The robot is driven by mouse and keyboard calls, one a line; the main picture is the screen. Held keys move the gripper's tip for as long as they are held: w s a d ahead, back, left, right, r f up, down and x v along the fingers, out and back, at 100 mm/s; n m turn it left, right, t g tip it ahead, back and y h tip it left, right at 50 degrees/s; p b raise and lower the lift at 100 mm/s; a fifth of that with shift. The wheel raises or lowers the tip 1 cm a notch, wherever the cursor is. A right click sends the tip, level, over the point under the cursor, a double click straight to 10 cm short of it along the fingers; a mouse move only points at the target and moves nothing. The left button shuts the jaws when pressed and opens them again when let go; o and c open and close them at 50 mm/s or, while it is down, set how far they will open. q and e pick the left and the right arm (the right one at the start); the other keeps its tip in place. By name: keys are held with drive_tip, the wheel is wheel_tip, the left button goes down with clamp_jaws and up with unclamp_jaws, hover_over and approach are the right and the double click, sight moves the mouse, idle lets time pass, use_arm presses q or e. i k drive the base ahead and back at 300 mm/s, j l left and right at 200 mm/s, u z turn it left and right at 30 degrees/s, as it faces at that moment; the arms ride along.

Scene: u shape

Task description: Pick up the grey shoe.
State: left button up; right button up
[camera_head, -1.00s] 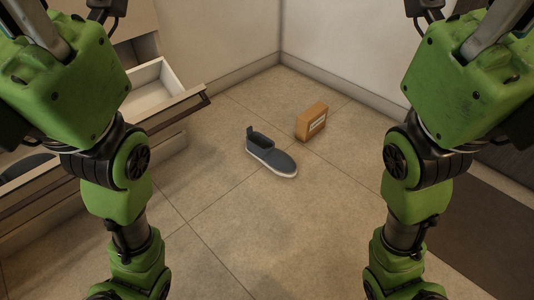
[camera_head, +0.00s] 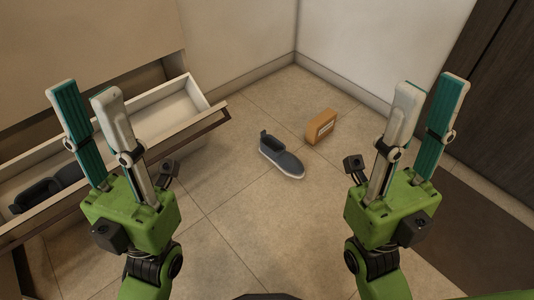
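A grey shoe (camera_head: 282,158) with a white sole lies upright on the tiled floor in the middle of the head view, its toe pointing to the lower right. My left gripper (camera_head: 80,92) is on the left, raised in front of the open drawer, with its two fingers apart and nothing between them. My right gripper (camera_head: 436,92) is on the right, raised, also with its fingers apart and empty. Both grippers are well clear of the shoe. Another dark shoe (camera_head: 68,174) is partly visible in the drawer, behind my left gripper.
An open drawer (camera_head: 215,117) juts out from the cabinet at left. A small orange-brown box (camera_head: 321,126) stands on the floor just right of and behind the shoe. A dark mat (camera_head: 475,235) lies at lower right. The floor in front of the shoe is clear.

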sight(272, 149)
drive_tip(key=i+l+u, duration=0.15)
drive_tip(key=u, duration=0.3)
drive_tip(key=i+l+u, duration=0.1)
drive_tip(key=u, duration=0.35)
drive_tip(key=l+u, duration=0.3)
drive_tip(key=u, duration=0.15)
drive_tip(key=l+u, duration=0.25)
drive_tip(key=u, duration=0.2)
drive_tip(key=l+u, duration=0.1)
drive_tip(key=l, duration=0.4)
drive_tip(key=l+u, duration=0.15)
drive_tip(key=l, duration=0.4)
drive_tip(key=l+u, duration=0.1)
drive_tip(key=l, duration=0.4)
drive_tip(key=k+l+u, duration=0.15)
drive_tip(key=l, duration=0.4)
drive_tip(key=k+l+u, duration=0.1)
drive_tip(key=l, duration=0.4)
drive_tip(key=k+l+u, duration=0.1)
drive_tip(key=l, duration=0.7)
drive_tip(key=k+l, duration=0.15)
drive_tip(key=l, duration=0.15)
